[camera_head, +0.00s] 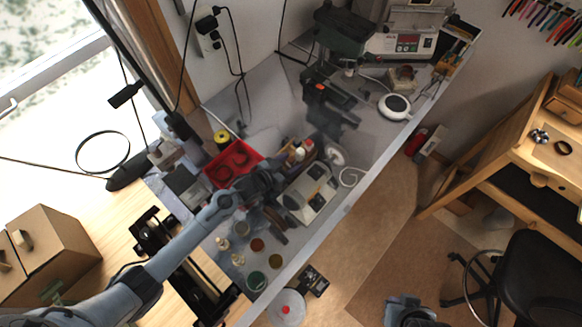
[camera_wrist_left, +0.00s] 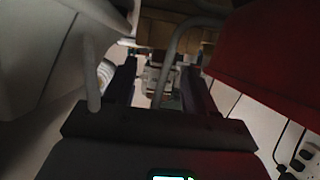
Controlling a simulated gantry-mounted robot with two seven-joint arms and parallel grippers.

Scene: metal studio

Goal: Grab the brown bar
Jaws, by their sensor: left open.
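I cannot pick out the brown bar for certain in either view. A brown surface (camera_wrist_left: 178,28) shows at the top of the left wrist view, beyond the fingers, but it is too dark to tell what it is. My left gripper (camera_head: 279,184) is over the cluttered bench, between the red tray and the grey device. In the left wrist view its two dark fingers (camera_wrist_left: 158,84) stand apart, with a gap between them and nothing clearly held.
A red tray (camera_head: 222,172) lies beside my left wrist, and a grey device (camera_head: 311,194) sits to the right. Bottles (camera_head: 298,152) stand close by, and several small jars (camera_head: 257,281) are in front. A drill press (camera_head: 341,38) stands at the back of the bench.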

